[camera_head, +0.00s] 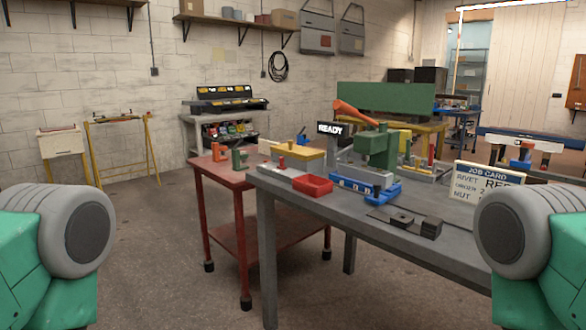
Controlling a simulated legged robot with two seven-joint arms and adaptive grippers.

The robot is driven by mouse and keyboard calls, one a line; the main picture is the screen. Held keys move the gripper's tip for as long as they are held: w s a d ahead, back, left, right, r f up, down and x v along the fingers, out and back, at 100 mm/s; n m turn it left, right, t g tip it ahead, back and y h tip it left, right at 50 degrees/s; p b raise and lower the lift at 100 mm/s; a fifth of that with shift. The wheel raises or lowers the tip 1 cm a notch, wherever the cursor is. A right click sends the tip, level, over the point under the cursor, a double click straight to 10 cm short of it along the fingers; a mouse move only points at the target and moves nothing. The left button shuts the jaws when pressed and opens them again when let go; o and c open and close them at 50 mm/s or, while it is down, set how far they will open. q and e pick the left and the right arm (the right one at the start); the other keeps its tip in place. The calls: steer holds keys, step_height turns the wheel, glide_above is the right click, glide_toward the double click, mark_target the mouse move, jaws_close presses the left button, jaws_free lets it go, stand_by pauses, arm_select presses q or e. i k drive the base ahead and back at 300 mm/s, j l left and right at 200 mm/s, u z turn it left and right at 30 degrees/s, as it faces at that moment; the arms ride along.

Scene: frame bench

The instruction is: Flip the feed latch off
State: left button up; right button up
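A green bench press (377,148) with an orange lever (354,113) stands on a blue base (365,187) on the grey table. A black sign reading READY (330,129) stands just left of it. A yellow-topped box (297,153) sits on the left of the table. A small red knob (282,162) shows at its front, and a small blue part (302,137) rises behind it. I cannot tell which part is the feed latch, or its position. Only green and grey links of my arms show at both lower edges; neither gripper is in view.
A red tray (313,185) lies at the grey table's (330,208) front edge. Dark blocks (431,227) and a job card (487,181) are at its right. A red table (222,177) with orange and green clamps stands to the left.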

mark_target(281, 159)
steer(key=i+z, duration=0.15)
steer(key=z, duration=0.55)
steer(key=i+j+z, duration=0.2)
steer(key=j, duration=0.15)
steer(key=i+j+z, duration=0.15)
steer(key=j, duration=0.2)
steer(key=i+j+z, duration=0.2)
steer(key=j, duration=0.15)
steer(key=i+j+z, duration=0.15)
steer(key=j, duration=0.5)
steer(key=i+j, duration=0.15)
steer(key=j, duration=0.05)
